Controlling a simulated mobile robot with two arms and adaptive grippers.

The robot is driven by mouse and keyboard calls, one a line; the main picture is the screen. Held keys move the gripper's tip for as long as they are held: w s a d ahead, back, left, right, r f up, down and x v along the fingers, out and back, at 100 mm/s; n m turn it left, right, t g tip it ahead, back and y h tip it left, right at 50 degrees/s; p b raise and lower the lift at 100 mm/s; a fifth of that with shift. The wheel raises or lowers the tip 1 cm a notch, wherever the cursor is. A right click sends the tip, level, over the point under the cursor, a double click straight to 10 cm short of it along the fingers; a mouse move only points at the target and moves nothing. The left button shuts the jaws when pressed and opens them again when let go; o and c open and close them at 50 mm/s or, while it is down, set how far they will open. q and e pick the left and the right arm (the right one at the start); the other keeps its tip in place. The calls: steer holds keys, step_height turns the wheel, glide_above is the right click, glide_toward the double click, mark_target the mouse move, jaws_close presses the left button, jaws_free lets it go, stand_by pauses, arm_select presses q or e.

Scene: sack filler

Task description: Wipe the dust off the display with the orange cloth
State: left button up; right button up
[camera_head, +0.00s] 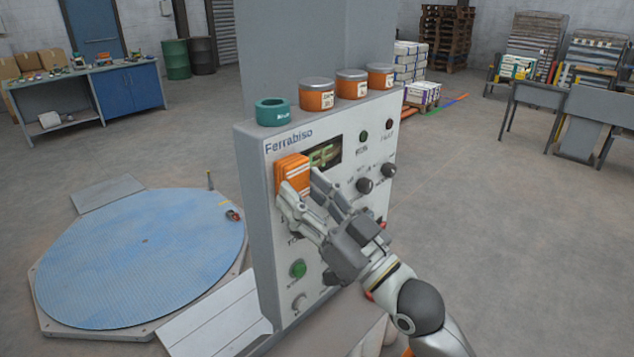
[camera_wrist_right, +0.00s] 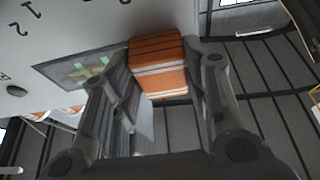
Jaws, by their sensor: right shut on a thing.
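The orange cloth (camera_head: 291,172), a folded block with pale stripes, is in my right gripper (camera_head: 303,190). The gripper is shut on it at the upper left of the control panel's face. The cloth also shows in the right wrist view (camera_wrist_right: 158,65), between the fingers. The display (camera_head: 325,154) is a dark window with green digits and a brownish dusty look, just right of the cloth. It also shows in the right wrist view (camera_wrist_right: 85,68). The cloth is at the display's left end; whether it touches the panel I cannot tell. My left gripper is out of view.
The grey Ferrabiso cabinet (camera_head: 253,180) carries a teal ring (camera_head: 273,112) and orange jars (camera_head: 317,94) on top. Knobs (camera_head: 364,185) and a green button (camera_head: 298,268) stick out of its face. A blue round turntable (camera_head: 140,250) lies at left. Open floor is at right.

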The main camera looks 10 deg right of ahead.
steer(key=shift+s+a, duration=0.25)
steer(key=shift+a, duration=0.05)
steer(key=shift+w+d, duration=0.1)
